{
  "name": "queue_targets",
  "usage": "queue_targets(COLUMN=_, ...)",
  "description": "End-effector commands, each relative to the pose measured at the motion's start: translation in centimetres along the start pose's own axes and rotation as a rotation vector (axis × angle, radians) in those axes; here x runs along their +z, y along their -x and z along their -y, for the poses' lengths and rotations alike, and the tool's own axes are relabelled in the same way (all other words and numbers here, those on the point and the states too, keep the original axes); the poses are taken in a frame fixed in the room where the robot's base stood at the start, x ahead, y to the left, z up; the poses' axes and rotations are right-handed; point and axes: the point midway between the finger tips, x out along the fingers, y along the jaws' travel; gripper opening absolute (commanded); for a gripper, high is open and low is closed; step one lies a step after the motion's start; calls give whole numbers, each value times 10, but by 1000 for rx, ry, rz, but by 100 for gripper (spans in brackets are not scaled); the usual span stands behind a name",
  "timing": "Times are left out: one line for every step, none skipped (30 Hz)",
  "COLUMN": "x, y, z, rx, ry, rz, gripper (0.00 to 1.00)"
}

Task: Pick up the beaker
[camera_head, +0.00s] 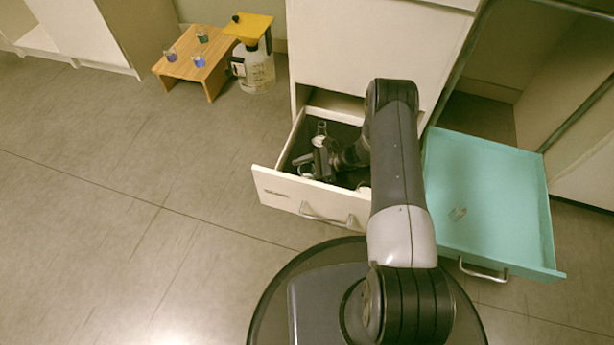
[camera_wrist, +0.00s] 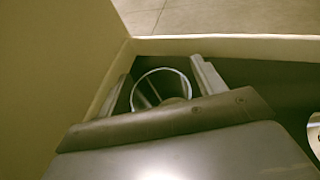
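The beaker is clear glass. Its round rim (camera_wrist: 162,71) shows in the wrist view between the two fingers of my gripper (camera_wrist: 163,84), near a corner of the white drawer. The fingers are spread on either side of it, with a small gap seeming to show at the right finger. My gripper is open around the beaker, low inside the drawer. In the head view my gripper (camera_head: 316,163) reaches into the open white drawer (camera_head: 300,194), and clear glass shows beside it. The lower part of the beaker is hidden.
Another glass piece (camera_head: 321,129) stands at the back of the white drawer. A wooden stand (camera_head: 188,70) with coloured glasses is at the upper left. The left floor is clear.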

Motion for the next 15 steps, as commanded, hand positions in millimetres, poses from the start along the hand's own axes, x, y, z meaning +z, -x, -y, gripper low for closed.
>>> queue_targets(x=0, y=0, z=0, rx=0, ry=0, rz=0, gripper=61)
queue_targets(x=0, y=0, z=0, rx=0, ry=0, rz=0, gripper=59)
queue_targets(x=0, y=0, z=0, rx=0, ry=0, rz=0, gripper=55)
queue_targets(x=0, y=0, z=0, rx=0, ry=0, rz=0, gripper=53)
queue_targets(x=0, y=0, z=0, rx=0, ry=0, rz=0, gripper=50)
queue_targets(x=0, y=0, z=0, rx=0, ry=0, rz=0, gripper=47)
queue_targets(x=0, y=0, z=0, rx=0, ry=0, rz=0, gripper=45)
queue_targets(x=0, y=0, z=0, rx=0, ry=0, rz=0, gripper=42)
queue_targets(x=0, y=0, z=0, rx=0, ry=0, rz=0, gripper=39)
queue_targets(x=0, y=0, z=0, rx=0, ry=0, rz=0, gripper=36)
queue_targets(x=0, y=0, z=0, rx=0, ry=0, rz=0, gripper=34)
queue_targets(x=0, y=0, z=0, rx=0, ry=0, rz=0, gripper=31)
queue_targets(x=0, y=0, z=0, rx=0, ry=0, rz=0, gripper=28)
queue_targets(x=0, y=0, z=0, rx=0, ry=0, rz=0, gripper=26)
queue_targets(x=0, y=0, z=0, rx=0, ry=0, rz=0, gripper=23)
